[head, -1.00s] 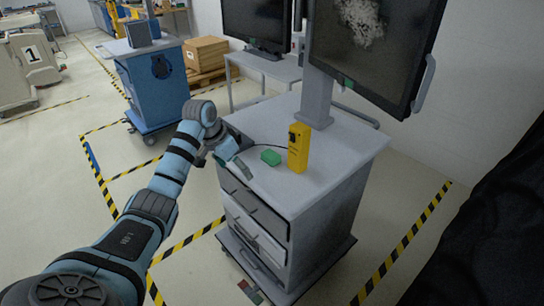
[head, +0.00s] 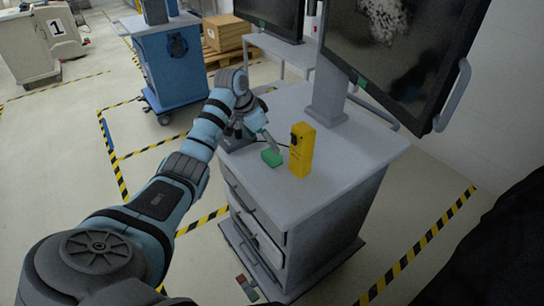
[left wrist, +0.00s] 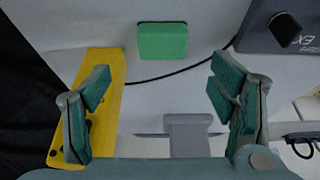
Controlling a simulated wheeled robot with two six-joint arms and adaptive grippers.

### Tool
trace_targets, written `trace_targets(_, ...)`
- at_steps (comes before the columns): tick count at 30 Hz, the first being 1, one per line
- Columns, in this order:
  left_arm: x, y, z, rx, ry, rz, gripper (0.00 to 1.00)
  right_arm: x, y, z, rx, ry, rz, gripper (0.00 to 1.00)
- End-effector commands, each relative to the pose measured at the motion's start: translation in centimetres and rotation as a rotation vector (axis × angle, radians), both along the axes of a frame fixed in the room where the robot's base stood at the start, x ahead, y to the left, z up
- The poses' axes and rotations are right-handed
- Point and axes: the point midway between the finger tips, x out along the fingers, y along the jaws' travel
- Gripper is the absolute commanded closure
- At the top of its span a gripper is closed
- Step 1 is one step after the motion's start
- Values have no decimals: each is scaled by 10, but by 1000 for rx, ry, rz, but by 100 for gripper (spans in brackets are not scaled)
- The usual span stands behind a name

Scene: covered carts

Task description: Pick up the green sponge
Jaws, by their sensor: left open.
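The green sponge (head: 271,158) is a small block lying on the grey cart top (head: 345,160). In the left wrist view the sponge (left wrist: 162,41) lies beyond the fingertips, near the top, roughly centred between them. My left gripper (head: 262,148) is open and empty, just beside the sponge in the head view. In the left wrist view its two green-padded fingers (left wrist: 160,85) are spread wide. The sponge is apart from both fingers there. My right gripper is not in view.
A yellow device (head: 302,150) stands upright just right of the sponge, near the left gripper's finger. A dark box (left wrist: 282,30) and black cable lie on the cart. A monitor (head: 400,60) on a stand rises behind. A blue cart (head: 172,65) stands behind left.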

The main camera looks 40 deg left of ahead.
Motion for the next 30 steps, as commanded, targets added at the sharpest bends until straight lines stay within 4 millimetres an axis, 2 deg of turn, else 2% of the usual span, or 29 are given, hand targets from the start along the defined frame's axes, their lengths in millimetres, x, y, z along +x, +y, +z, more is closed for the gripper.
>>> trace_targets(5,7,-3,-23,-1,1,-2,22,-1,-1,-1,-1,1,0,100)
trace_targets(10,15,-4,-56,-1,1,-2,22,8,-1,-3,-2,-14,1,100)
trace_targets(13,19,-5,-64,0,0,-1,22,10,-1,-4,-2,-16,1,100)
trace_targets(18,19,-4,-63,2,0,-1,22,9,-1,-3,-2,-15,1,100)
trace_targets(20,19,-4,-63,2,0,-1,31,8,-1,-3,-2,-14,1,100)
trace_targets(25,19,-5,-63,2,0,-1,58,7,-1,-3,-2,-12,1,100)
trace_targets(30,19,-5,-63,2,0,-1,64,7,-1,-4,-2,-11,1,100)
